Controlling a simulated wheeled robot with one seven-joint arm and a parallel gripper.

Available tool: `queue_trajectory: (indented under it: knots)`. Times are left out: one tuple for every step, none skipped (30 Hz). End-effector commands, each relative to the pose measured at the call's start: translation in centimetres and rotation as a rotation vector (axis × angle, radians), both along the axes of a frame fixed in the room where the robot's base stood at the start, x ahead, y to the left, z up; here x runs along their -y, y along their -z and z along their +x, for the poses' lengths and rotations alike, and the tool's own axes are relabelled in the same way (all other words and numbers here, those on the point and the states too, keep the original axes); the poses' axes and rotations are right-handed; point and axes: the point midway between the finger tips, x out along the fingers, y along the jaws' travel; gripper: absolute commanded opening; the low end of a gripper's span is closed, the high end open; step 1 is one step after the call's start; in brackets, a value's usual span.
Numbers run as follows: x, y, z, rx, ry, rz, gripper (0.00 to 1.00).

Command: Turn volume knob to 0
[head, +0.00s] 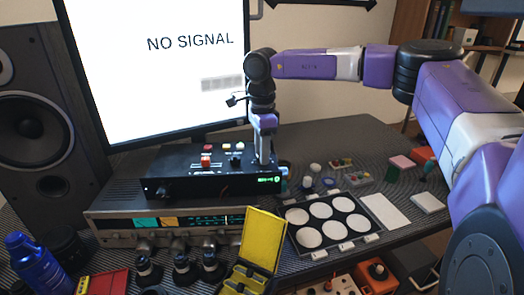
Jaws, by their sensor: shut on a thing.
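A black control box (210,187) sits on top of a silver stereo receiver (120,232). Its top panel carries a red-topped control (207,150), small white-topped controls (239,147) and small markings too small to read. A small green display lights the right end of its front face. My gripper (264,162) points straight down at the right end of the box's top and is shut on a small part there. The fingers hide that part, so I cannot read the volume knob's setting.
A large monitor (150,100) reading "NO SIGNAL" stands behind the box, and a speaker (35,125) at left. In front are a yellow case (262,240), several lenses and a tray of white discs (290,235). Small parts lie to the right.

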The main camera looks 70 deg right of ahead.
Motion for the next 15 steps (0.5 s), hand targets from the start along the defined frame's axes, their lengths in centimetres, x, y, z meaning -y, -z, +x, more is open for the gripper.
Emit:
queue_trajectory:
  knots:
    - [0.05, -0.2, 0.14, 0.006, -0.012, -0.002, 0.0]
    - [0.05, -0.2, 0.14, 0.006, -0.018, -0.002, 0.0]
    - [0.05, -0.2, 0.14, 0.006, -0.025, -0.002, 0.0]
    - [0.05, -0.19, 0.14, 0.006, -0.029, -0.002, 0.0]
    - [0.04, -0.19, 0.15, 0.006, -0.033, -0.002, 0.0]
    - [0.04, -0.19, 0.14, 0.006, -0.037, -0.002, 0.0]
    - [0.04, -0.19, 0.14, 0.006, -0.039, -0.002, 0.0]
    - [0.04, -0.19, 0.14, 0.006, -0.041, -0.002, 0.0]
    - [0.04, -0.19, 0.14, 0.006, -0.042, -0.002, 0.0]
    - [0.04, -0.19, 0.14, 0.006, -0.043, -0.002, 0.0]
    - [0.04, -0.18, 0.14, 0.006, -0.043, -0.002, 0.0]
    - [0.04, -0.19, 0.14, 0.005, -0.043, -0.002, 0.0]
    - [0.04, -0.18, 0.14, 0.005, -0.043, -0.002, 0.0]
    - [0.04, -0.18, 0.14, 0.005, -0.043, -0.002, 0.0]
    - [0.04, -0.18, 0.14, 0.005, -0.043, -0.002, 0.0]
